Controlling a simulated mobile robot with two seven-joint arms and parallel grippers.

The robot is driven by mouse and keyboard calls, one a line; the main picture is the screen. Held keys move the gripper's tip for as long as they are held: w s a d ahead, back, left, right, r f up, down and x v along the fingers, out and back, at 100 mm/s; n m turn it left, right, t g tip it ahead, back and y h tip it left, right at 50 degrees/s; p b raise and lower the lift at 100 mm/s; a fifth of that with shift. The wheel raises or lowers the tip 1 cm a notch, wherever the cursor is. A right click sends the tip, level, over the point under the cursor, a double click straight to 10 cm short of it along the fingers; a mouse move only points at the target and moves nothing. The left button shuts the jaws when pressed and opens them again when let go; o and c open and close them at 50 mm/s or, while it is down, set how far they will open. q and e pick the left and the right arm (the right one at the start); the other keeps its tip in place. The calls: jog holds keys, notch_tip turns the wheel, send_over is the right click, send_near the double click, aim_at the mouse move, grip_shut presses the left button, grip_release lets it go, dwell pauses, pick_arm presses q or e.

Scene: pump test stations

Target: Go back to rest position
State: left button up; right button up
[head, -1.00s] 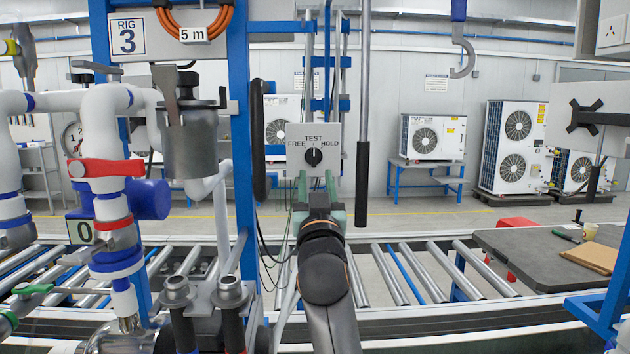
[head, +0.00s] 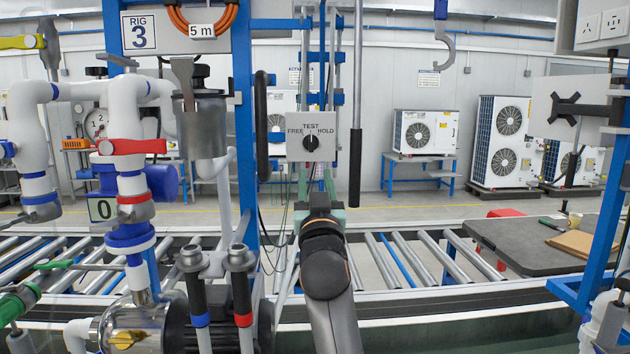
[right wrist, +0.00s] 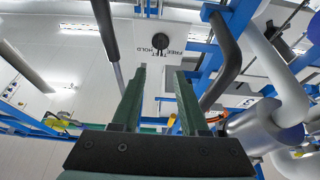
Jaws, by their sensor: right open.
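The selector panel (head: 311,148) is white and marked TEST, FREE and HOLD. Its black knob (head: 311,142) points up toward TEST. My right gripper (head: 317,186) is in front of and just below the panel, its fingers pointing up and away from me. In the right wrist view its two green fingers (right wrist: 160,84) stand apart with nothing between them. The knob (right wrist: 188,43) shows there beyond the fingertips, clear of them. My left gripper is not in view.
A blue rig frame (head: 243,120) with white pipework, a red-handled valve (head: 130,147) and a pressure gauge (head: 97,123) stands left. A black-handled rod (head: 355,168) hangs right of the panel. A roller conveyor (head: 400,258) runs behind. A grey worktable (head: 510,250) is at right.

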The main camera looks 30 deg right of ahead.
dwell(0.4)
jog(key=s+a+f+n+g+y, duration=0.1)
jog(key=s+a+f+g+y, duration=0.1)
jog(key=f, duration=0.8)
jog(key=s+a+f+n+g+y, duration=0.2)
jog(key=s+f, duration=0.1)
jog(key=f, duration=0.7)
jog(key=s+a+f+n+g+y, duration=0.1)
jog(key=s+a+f+g+y, duration=0.1)
jog(key=f, duration=0.7)
jog(key=s+a+f+n+g+y, duration=0.1)
jog(key=s+a+f+g+y, duration=0.15)
jog(key=s+f, duration=0.5)
jog(key=s+a+f+n+g+y, duration=0.15)
jog(key=s+a+f+g, duration=0.3)
jog(key=s, duration=0.65)
jog(key=s+a+f+n+g+y, duration=0.2)
jog(key=s+a+f+g, duration=0.1)
jog(key=s+f, duration=0.5)
jog(key=w+a+f+t+y+p, duration=0.1)
jog(key=w+a+f+t+p, duration=0.1)
jog(key=p, duration=0.6)
jog(key=shift+w+a+f+t+y, duration=0.3)
jog(key=shift+w+a+t, duration=0.7)
jog(key=shift+t, duration=0.7)
jog(key=shift+m, duration=0.25)
